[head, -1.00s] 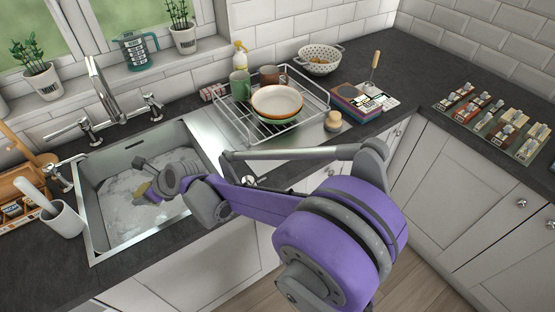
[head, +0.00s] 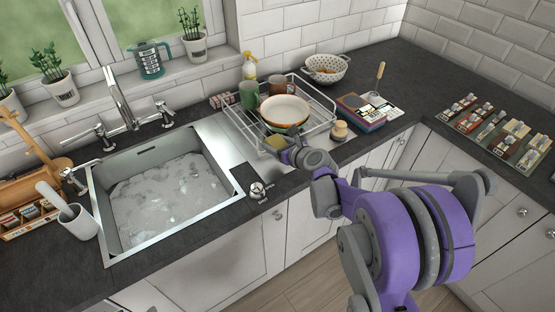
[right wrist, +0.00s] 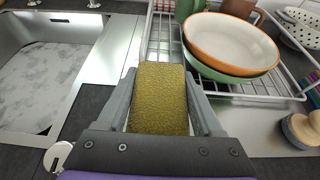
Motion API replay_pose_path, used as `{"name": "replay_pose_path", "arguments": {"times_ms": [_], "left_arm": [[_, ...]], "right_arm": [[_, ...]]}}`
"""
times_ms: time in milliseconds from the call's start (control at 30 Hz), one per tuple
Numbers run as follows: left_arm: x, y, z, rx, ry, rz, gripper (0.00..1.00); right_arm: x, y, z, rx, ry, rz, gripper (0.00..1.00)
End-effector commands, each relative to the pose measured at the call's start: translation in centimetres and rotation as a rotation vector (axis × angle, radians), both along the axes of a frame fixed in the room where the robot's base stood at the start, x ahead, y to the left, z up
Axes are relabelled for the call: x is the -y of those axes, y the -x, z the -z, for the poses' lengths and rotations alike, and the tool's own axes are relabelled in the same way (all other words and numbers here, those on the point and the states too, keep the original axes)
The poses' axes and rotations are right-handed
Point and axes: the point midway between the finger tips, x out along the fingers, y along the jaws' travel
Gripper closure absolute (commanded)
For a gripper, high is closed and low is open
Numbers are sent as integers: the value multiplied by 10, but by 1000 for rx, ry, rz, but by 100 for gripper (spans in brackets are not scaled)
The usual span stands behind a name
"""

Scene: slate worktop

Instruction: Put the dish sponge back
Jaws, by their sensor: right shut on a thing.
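The dish sponge (right wrist: 161,98) is a yellow-olive block held between the two fingers of my right gripper (right wrist: 160,100) in the right wrist view. In the head view the sponge (head: 275,143) shows as a small yellow patch by the front of the dish rack. My right gripper (head: 284,147) is shut on it, over the steel drainboard edge. The wire dish rack (head: 318,128) holds stacked bowls (head: 284,110) and mugs. My left gripper is out of view.
A round wooden-handled brush (head: 339,130) stands right of the rack. A colander (head: 326,69), books (head: 361,112) and a soap bottle (head: 250,70) are around the rack. A white cup (head: 78,222) stands left of the sink. Steel between sink and rack is clear.

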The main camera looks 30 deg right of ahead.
Motion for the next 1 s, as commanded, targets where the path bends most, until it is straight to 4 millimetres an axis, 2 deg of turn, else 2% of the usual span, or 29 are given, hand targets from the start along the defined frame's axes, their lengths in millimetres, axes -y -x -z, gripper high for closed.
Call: {"name": "replay_pose_path", "arguments": {"times_ms": [33,267,433,900,933,1000], "left_arm": [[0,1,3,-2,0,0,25],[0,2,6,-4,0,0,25],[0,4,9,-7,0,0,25],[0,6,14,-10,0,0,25],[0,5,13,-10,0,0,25],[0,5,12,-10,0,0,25]], "right_arm": [[0,0,12,-2,0,0,85],[-1,0,35,-2,0,-1,85],[-1,0,59,-2,0,-1,85],[-1,1,69,-3,-1,-1,85],[-1,1,68,-2,-1,-1,29],[-1,0,67,-2,-1,-1,16]]}}
